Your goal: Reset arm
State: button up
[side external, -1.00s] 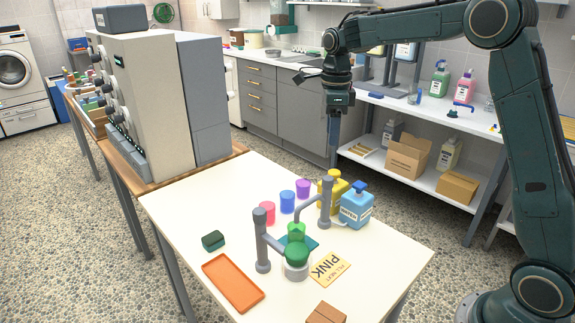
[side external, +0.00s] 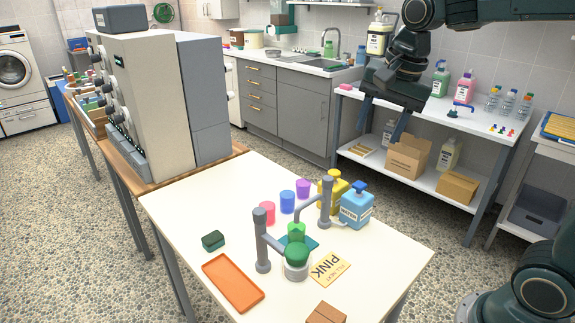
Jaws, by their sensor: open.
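My gripper (side external: 382,118) is raised in the upper right of the side external view, well above and behind the white table (side external: 190,202). Its two fingers point down and stand apart, with nothing seen between them. My arm reaches in from the right edge, and its upper part is cut off by the top of the picture.

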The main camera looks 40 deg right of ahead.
jog(key=s+a+f+n+t, duration=0.1)
jog(key=s+f+n, duration=0.1)
jog(key=s+n, duration=0.4)
jog(key=s+a+f+n+t, duration=0.1)
jog(key=s+a+f+n, duration=0.1)
jog(key=s+n, duration=0.5)
jog(key=shift+s+n+t, duration=0.3)
jog(key=shift+s+t, duration=0.1)
jog(key=shift+s, duration=0.7)
